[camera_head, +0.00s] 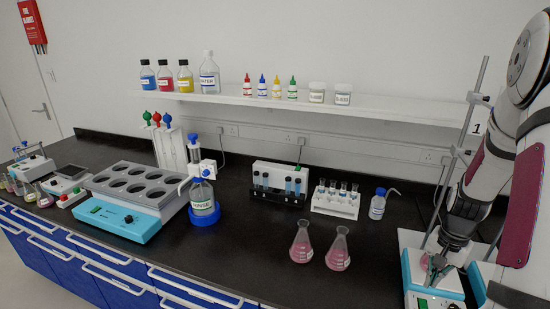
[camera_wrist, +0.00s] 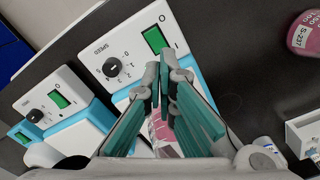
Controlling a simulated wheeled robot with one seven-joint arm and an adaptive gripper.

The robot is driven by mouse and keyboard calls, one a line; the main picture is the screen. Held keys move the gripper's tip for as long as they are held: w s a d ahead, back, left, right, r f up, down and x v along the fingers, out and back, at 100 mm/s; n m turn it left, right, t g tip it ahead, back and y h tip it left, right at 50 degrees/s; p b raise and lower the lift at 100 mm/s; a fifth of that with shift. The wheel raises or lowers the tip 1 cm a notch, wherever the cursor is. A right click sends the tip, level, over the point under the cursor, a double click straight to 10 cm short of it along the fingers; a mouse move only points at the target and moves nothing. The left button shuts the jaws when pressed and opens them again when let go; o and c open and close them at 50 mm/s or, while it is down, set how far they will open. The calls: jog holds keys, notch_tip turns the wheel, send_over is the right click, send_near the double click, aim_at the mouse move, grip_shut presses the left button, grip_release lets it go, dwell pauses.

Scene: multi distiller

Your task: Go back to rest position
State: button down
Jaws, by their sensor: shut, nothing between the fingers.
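My gripper (camera_wrist: 164,72) points down over the front right of the bench, with its green-grey finger pads close together and no object visible between the tips. In the head view my gripper (camera_head: 432,268) is low over a blue-and-white speed-knob unit (camera_head: 422,300), partly hidden by my arm. In the wrist view, part of a pink-and-white thing (camera_wrist: 162,138) shows between the finger links, seemingly a flask behind them. The unit's white panel, black knob and green switch (camera_wrist: 155,40) lie beside the fingertips.
Two pink flasks (camera_head: 301,243) (camera_head: 338,250) stand left of my gripper. A metal stand rod (camera_head: 462,150) rises close to my arm. Vial racks (camera_head: 278,186) (camera_head: 335,200) and a small wash bottle (camera_head: 378,205) stand behind. The wall shelf (camera_head: 330,106) holds bottles. Bare bench lies left of the flasks.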

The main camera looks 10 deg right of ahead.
jog(key=w+a+r+n+t+h, duration=0.1)
jog(key=a+r+n, duration=0.2)
jog(key=a+r, duration=0.6)
jog(key=w+a+r+n+t, duration=0.2)
jog(key=a+r+n, duration=0.1)
jog(key=a+r, duration=0.65)
jog(key=s+a+r+n+t+y, duration=0.1)
jog(key=s+a+r+n+t, duration=0.1)
jog(key=s+a+r+n, duration=0.4)
jog(key=s+a+r, duration=0.5)
jog(key=s+a, duration=0.1)
jog(key=shift+s+t, duration=0.25)
jog(key=shift+t, duration=0.05)
